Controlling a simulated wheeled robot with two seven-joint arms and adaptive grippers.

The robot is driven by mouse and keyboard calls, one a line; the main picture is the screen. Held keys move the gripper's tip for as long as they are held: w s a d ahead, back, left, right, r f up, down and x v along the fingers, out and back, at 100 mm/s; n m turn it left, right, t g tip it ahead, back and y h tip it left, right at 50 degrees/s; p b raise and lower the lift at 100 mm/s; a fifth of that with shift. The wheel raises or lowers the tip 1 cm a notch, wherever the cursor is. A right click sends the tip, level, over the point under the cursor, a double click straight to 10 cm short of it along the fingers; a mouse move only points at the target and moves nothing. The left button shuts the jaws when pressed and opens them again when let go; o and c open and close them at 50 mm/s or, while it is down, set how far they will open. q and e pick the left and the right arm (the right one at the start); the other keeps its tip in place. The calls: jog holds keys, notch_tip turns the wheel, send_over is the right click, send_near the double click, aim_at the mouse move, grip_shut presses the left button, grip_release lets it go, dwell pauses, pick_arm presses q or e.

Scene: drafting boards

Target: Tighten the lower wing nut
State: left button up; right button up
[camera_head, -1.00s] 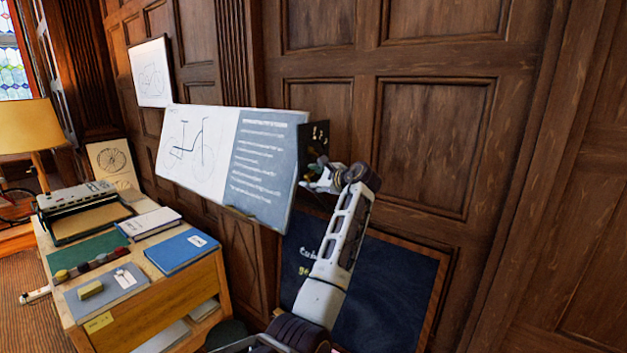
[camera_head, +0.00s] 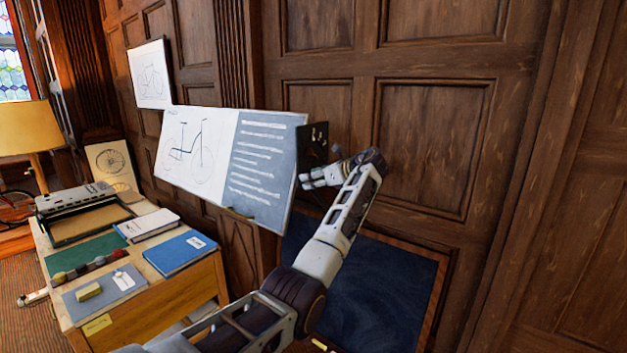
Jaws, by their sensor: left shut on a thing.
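The drafting board (camera_head: 217,164) is tilted, with a bicycle drawing on its left part and a grey-blue text sheet on its right. A dark bracket plate (camera_head: 316,136) stands at its right edge. My left gripper (camera_head: 307,179) is at the lower part of this plate, fingers pointing left. It is shut on the lower wing nut, which the fingers almost wholly hide. My right gripper is not in view.
A wooden desk (camera_head: 150,318) at the left holds a blue book (camera_head: 181,252), a typewriter-like machine (camera_head: 75,197) and papers. A lamp (camera_head: 28,128) stands behind it. A dark framed board (camera_head: 385,295) leans below my arm. Wood panelling is close behind.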

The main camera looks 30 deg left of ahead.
pick_arm(q)
jog(key=shift+f, duration=0.1)
dwell(0.3)
jog(key=o, duration=1)
jog(key=shift+v, duration=6.05)
jog(key=shift+w+a, duration=0.1)
jog(key=shift+w, duration=0.1)
